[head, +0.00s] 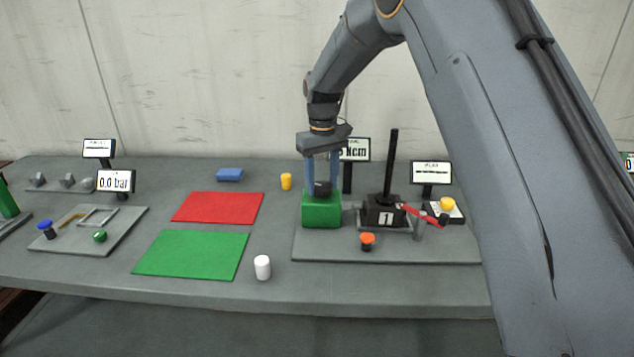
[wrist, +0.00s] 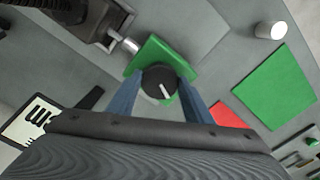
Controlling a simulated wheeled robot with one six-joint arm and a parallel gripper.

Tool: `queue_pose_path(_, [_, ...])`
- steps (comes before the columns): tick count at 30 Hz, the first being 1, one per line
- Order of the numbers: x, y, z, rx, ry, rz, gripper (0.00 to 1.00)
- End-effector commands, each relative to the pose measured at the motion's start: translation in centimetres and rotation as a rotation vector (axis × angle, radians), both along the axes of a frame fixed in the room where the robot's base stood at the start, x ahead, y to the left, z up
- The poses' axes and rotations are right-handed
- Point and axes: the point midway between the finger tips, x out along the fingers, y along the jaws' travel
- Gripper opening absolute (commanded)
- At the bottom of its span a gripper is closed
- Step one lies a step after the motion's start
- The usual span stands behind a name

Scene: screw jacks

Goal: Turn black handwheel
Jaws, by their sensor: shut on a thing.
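The black handwheel (head: 322,188) sits on top of a green block (head: 321,212) on the grey base plate. My gripper (head: 322,184) points straight down over the block, with its blue fingers on either side of the handwheel. In the wrist view the black handwheel (wrist: 159,82) shows a white pointer mark and lies between the fingertips of my gripper (wrist: 160,88). The jaws are shut on it. The green block (wrist: 152,52) shows behind it. The fingers partly hide the handwheel in the head view.
Right of the block stands a black jack (head: 383,212) with a tall post and a red lever (head: 420,213). An orange-topped knob (head: 367,240) is in front. A display (head: 355,150) stands close behind my gripper. Red (head: 218,207) and green (head: 191,254) mats lie left, with a white cylinder (head: 262,267).

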Motion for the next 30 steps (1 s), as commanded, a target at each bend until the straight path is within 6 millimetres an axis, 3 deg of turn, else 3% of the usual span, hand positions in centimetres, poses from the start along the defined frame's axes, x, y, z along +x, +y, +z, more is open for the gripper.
queue_pose_path(15, [0.27, -0.01, 0.34, 0.002, -0.009, -0.459, 0.23])
queue_pose_path(30, [0.27, 0.09, 0.34, 0.004, -0.009, -0.676, 0.23])
